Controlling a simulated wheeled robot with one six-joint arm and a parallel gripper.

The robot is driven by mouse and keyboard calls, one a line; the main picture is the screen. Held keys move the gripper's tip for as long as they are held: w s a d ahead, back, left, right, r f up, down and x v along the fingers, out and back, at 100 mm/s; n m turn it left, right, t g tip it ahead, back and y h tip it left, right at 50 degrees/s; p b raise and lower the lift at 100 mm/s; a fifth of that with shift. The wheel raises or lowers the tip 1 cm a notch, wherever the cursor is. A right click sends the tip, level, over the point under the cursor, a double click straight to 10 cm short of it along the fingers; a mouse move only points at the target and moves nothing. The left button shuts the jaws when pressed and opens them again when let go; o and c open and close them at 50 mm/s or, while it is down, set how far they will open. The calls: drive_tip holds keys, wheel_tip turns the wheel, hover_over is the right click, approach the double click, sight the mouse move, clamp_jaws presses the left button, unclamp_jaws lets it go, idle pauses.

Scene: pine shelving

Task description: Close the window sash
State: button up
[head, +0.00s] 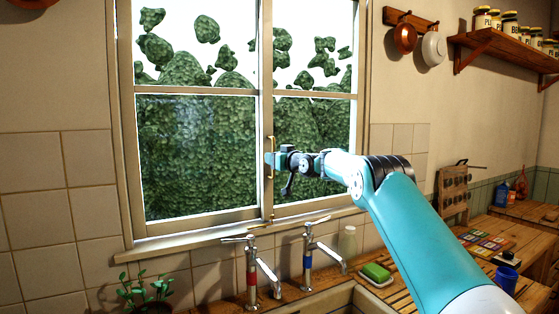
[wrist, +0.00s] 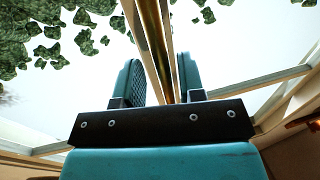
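The window (head: 128,130) fills the middle of the head view, with two tall glazed panels side by side. An upright brass handle (head: 272,143) is on the middle stile (head: 264,110). From these views I cannot tell how far the sash stands open. My gripper (head: 270,160) is at the handle's height, its fingers pointing left. In the wrist view, the brass handle (wrist: 153,35) and pale sash wood run between my gripper's two fingers (wrist: 158,78). The fingers are apart, with a clear gap on the left; the wood lies close to the right finger.
Two taps (head: 252,268) (head: 308,258) stand below the window by the sink. A green sponge (head: 376,272) lies on a dish to their right. A potted plant (head: 145,292) is at lower left. A blue cup (head: 505,279) stands on the right counter. Jars line a high shelf (head: 505,37).

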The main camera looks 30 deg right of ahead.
drive_tip(key=s+d+b, duration=0.2)
drive_tip(key=s+b, duration=0.8)
drive_tip(key=s, duration=0.7)
drive_tip(key=shift+d, duration=0.4)
drive_tip(key=shift+s, duration=0.1)
